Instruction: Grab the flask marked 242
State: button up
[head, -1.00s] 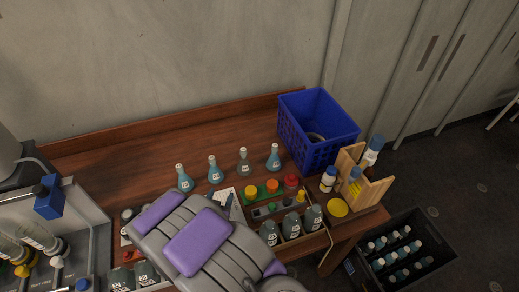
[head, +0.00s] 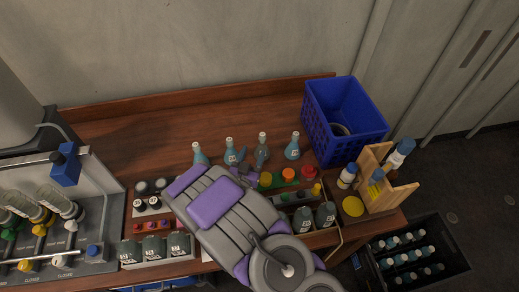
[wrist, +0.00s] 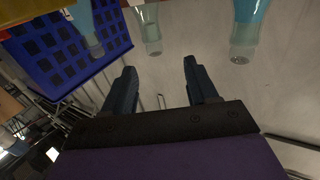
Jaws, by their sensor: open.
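Several flasks stand in a row at the back of the wooden bench in the head view: a blue one at left (head: 200,157), a second blue one (head: 229,155), a greyer one (head: 262,155) and a blue one at right (head: 292,149). Their label numbers are too small to read, so I cannot tell which is 242. My gripper (head: 247,163) is close to the second and grey flasks, partly covering them. In the wrist view, upside down, my open gripper (wrist: 160,88) is empty; the grey flask (wrist: 150,28) lies beyond the gap between the fingers.
A blue crate (head: 343,120) stands right of the flasks, with a wooden rack (head: 385,185) beside it. Coloured caps (head: 288,175) and dark bottles (head: 326,216) sit in front. Glass apparatus (head: 50,205) fills the left. Bare bench lies behind the left flasks.

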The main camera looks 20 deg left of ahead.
aim_at(261, 138)
jog(key=w, duration=0.1)
jog(key=w+d, duration=0.1)
jog(key=w, duration=0.1)
jog(key=shift+w+d+r, duration=0.1)
jog(key=shift+w+r, duration=0.1)
jog(key=shift+w, duration=0.1)
jog(key=shift+w+a+f+b, duration=0.1)
jog(key=shift+w+a+b, duration=0.2)
jog(key=shift+w+a, duration=0.25)
jog(key=w+b, duration=0.1)
jog(key=w, duration=0.3)
jog(key=shift+d, duration=0.1)
jog(key=shift+w+d+r, duration=0.2)
jog(key=shift+w+d, duration=0.05)
jog(key=shift+w, duration=0.15)
jog(key=shift+a+f, duration=0.15)
jog(key=shift+a, duration=0.35)
jog(key=c, duration=0.4)
jog(key=shift+d, duration=0.4)
grip_shut()
jog(key=shift+a, duration=0.1)
